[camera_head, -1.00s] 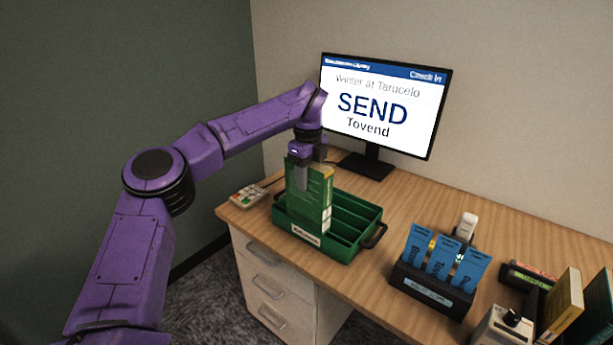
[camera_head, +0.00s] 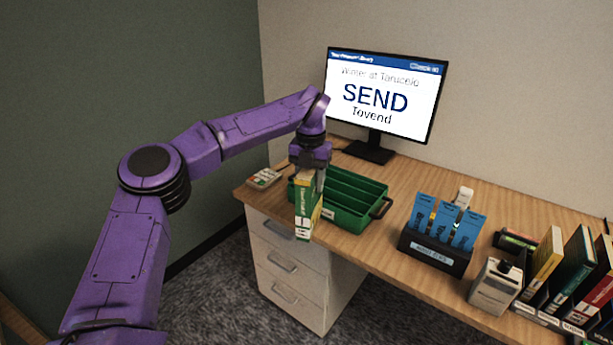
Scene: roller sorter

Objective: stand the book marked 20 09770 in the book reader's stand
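My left gripper (camera_head: 311,166) points down and is shut on a green book (camera_head: 304,210) with a yellow top part and a white label low on its spine. The book hangs upright at the front left of the green tray, by the desk's front edge, and hides part of the tray. The number on its label is too small to read. I cannot make out which object is the book reader's stand; a light grey device (camera_head: 495,286) stands at the front right of the desk. My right gripper is not in view.
The green tray (camera_head: 372,219) has long compartments that look empty. A black holder (camera_head: 434,255) with blue cards stands mid-desk. Several upright books (camera_head: 570,268) stand in labelled slots at the right. A monitor (camera_head: 385,95) reading "SEND Tovend" stands behind.

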